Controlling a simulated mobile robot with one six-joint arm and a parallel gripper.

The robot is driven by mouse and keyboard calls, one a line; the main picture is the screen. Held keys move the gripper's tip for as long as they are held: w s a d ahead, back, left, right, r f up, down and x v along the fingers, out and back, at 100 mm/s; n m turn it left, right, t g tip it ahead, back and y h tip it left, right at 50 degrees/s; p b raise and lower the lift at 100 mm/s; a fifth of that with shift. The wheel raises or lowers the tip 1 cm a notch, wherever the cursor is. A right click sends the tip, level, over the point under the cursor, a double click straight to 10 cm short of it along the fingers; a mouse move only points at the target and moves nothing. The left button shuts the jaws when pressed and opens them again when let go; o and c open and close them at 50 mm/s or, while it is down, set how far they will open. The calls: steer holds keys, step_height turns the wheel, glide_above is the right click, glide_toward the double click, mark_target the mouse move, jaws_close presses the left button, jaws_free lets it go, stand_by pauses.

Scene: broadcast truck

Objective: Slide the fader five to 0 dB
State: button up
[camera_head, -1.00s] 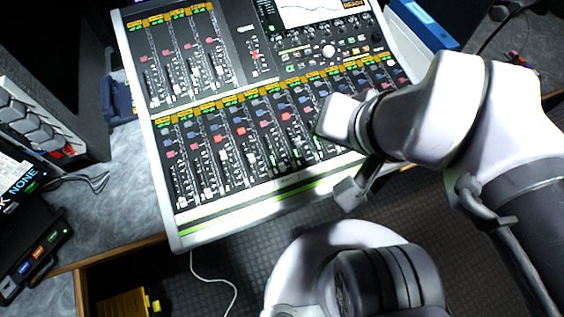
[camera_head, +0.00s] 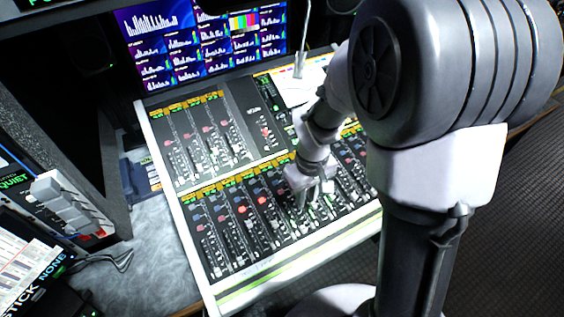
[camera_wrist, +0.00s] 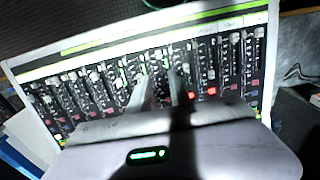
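The mixing console (camera_head: 262,268) has a lower bank of several faders, also seen in the wrist view (camera_wrist: 215,22). My gripper (camera_head: 308,197) is over the middle of this bank, its fingers pointing down. In the wrist view my gripper (camera_wrist: 158,76) shows two fingers apart, with a gap over the fader strips and nothing clearly held. Two red lit buttons (camera_wrist: 212,91) sit just to the right of the fingers. Fader five is around the fingers; its cap is small and partly hidden, and I cannot tell its exact setting or whether a finger touches it.
Neighbouring fader caps stand close on both sides of the fingers. A monitor wall (camera_head: 205,45) rises behind the console. A rack unit with grey keys (camera_head: 62,205) stands at the left. My arm covers the console's right part.

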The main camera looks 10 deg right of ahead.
mark_target(303, 228)
steer(key=f+b, duration=0.2)
steer(key=f, duration=0.3)
steer(key=f+b, duration=0.2)
steer(key=f, duration=0.4)
steer(key=f+b, duration=0.2)
steer(key=f, duration=0.4)
steer(key=shift+d+f, duration=0.25)
jaws_close()
stand_by(0.4)
